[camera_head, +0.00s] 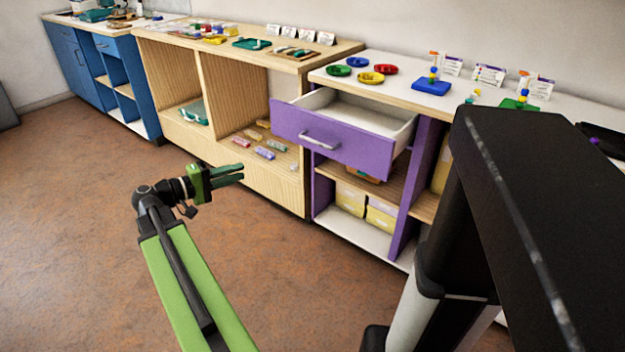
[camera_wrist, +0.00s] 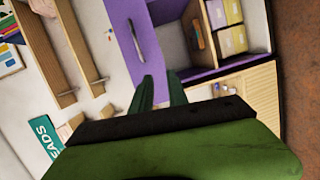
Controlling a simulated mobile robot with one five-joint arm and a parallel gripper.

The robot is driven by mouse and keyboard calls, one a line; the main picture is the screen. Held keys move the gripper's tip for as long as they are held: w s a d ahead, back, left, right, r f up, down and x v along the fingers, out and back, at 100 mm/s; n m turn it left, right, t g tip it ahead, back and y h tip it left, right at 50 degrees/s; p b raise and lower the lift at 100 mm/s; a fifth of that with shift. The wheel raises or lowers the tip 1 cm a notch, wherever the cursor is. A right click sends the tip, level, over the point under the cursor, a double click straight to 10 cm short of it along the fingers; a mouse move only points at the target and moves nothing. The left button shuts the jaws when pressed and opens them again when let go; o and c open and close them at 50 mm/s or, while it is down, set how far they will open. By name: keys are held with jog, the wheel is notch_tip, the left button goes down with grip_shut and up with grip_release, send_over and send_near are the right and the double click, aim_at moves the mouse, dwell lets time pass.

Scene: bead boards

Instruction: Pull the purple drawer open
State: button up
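The purple drawer (camera_head: 345,143) stands pulled out from the purple and white cabinet, its white inside showing from above. Its pale bar handle (camera_head: 320,141) is on the front face. In the wrist view the picture is turned, and the drawer front (camera_wrist: 121,28) and handle (camera_wrist: 135,40) lie beyond the fingertips. My gripper (camera_head: 242,173) is to the left of the drawer and lower in the head view, apart from the handle. Its two green fingers show a gap between them in the wrist view (camera_wrist: 159,82), with nothing held.
Below the drawer are shelves with yellow bins (camera_head: 350,198). The white cabinet top holds coloured dishes (camera_head: 372,78) and a blue bead board (camera_head: 431,88). A wooden cabinet (camera_head: 205,68) stands to the left. The floor (camera_head: 90,220) in front is clear.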

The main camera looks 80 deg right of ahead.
jog(key=s+d+m+g+b, duration=0.2)
jog(key=s+d+g+b, duration=0.2)
jog(key=s, duration=0.4)
jog(key=p, duration=0.4)
send_near(316, 142)
jog(key=x, duration=1)
jog(key=shift+d+f, duration=0.25)
jog(key=shift+d, duration=0.05)
grip_shut()
